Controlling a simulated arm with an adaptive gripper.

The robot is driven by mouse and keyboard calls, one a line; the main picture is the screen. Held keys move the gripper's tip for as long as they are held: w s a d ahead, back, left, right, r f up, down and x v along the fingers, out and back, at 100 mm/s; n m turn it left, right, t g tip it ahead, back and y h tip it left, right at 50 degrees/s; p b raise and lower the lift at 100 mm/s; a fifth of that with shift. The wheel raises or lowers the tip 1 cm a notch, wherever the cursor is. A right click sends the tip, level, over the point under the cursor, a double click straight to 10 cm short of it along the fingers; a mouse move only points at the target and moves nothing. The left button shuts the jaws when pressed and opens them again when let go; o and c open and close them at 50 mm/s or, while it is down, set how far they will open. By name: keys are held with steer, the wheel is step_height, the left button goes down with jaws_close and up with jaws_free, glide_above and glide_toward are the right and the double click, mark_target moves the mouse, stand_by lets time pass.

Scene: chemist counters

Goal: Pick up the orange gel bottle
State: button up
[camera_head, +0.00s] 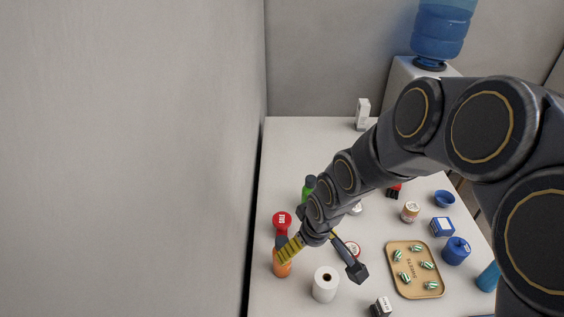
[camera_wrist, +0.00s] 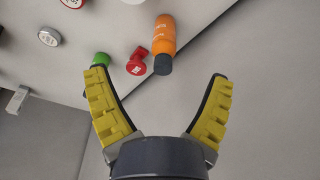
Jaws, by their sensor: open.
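The orange gel bottle (camera_head: 282,266) stands at the left front of the white counter in the head view, partly hidden behind a yellow-padded finger of my gripper. In the wrist view the orange gel bottle (camera_wrist: 164,38) shows at top centre, its dark cap towards me, beyond the fingertips and between their directions. My gripper (camera_wrist: 160,76) is open and empty, its two yellow-padded fingers spread wide. In the head view my gripper (camera_head: 322,262) is over the front left of the counter, close to the bottle. I cannot tell whether a finger touches it.
A red item (camera_head: 282,220) and a green bottle (camera_head: 308,192) stand near the orange bottle. A white roll (camera_head: 325,284) is just right of it. A tan tray (camera_head: 408,284) with several small striped items lies further right. A wall (camera_head: 150,160) borders the counter's left side.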

mark_target(280, 247)
steer(key=shift+n+t+y, duration=0.4)
steer(key=shift+n+y, duration=0.3)
steer(key=shift+y, duration=0.1)
steer(key=w+a+f, duration=0.3)
steer(key=w+f, duration=0.1)
steer(key=shift+a+f, duration=0.1)
steer(key=shift+a, duration=0.3)
steer(key=shift+w+d+x, duration=0.1)
steer(key=shift+w+x, duration=0.05)
steer(key=shift+x, duration=1.7)
steer(key=shift+w+d+x, duration=0.15)
steer(key=shift+x, duration=1.7)
steer(key=c, duration=1.3)
